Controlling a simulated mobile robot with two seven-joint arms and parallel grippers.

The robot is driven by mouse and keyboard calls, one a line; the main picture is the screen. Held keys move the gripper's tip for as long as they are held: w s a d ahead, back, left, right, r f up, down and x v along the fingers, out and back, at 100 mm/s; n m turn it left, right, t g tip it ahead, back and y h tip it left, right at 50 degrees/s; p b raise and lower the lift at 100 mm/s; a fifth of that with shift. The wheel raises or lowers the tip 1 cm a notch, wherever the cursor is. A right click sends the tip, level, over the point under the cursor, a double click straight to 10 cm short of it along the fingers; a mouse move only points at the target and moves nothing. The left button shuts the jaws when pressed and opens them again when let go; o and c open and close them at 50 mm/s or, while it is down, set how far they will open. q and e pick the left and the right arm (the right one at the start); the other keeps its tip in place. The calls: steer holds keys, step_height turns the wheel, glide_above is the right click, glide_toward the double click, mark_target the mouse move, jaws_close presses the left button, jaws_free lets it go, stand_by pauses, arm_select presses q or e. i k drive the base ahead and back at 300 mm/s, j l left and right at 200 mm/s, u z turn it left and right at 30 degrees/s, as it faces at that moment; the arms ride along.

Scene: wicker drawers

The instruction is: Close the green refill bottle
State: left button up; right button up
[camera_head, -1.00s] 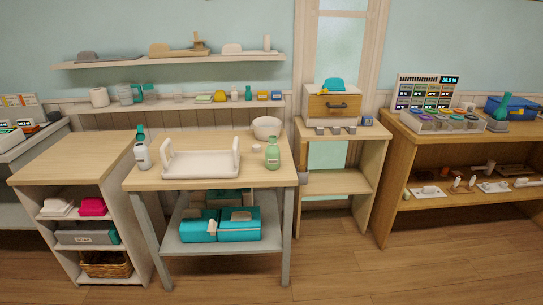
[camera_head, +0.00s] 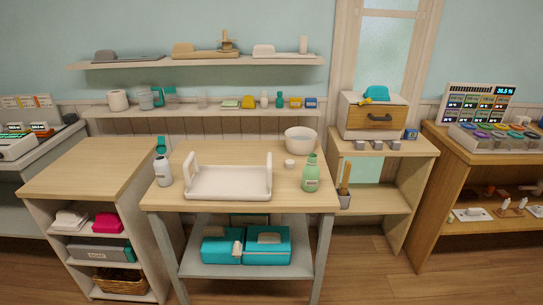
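The green refill bottle (camera_head: 311,173) stands upright near the right edge of the middle table (camera_head: 240,152). Its top looks open, with no cap on it. A small white cap-like piece (camera_head: 290,163) lies on the table just behind and left of the bottle, apart from it. Neither of my grippers shows in the head view.
A white tray with raised ends (camera_head: 229,184) sits left of the bottle. A white bowl (camera_head: 300,141) is behind. A grey-white bottle (camera_head: 163,170) stands at the table's left. A cabinet with a drawer (camera_head: 372,114) stands to the right. Floor in front is clear.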

mark_target(311, 172)
steer(key=i+j+u, duration=0.15)
steer(key=i, duration=0.35)
steer(key=i+j+u, duration=0.15)
steer(key=i, duration=0.35)
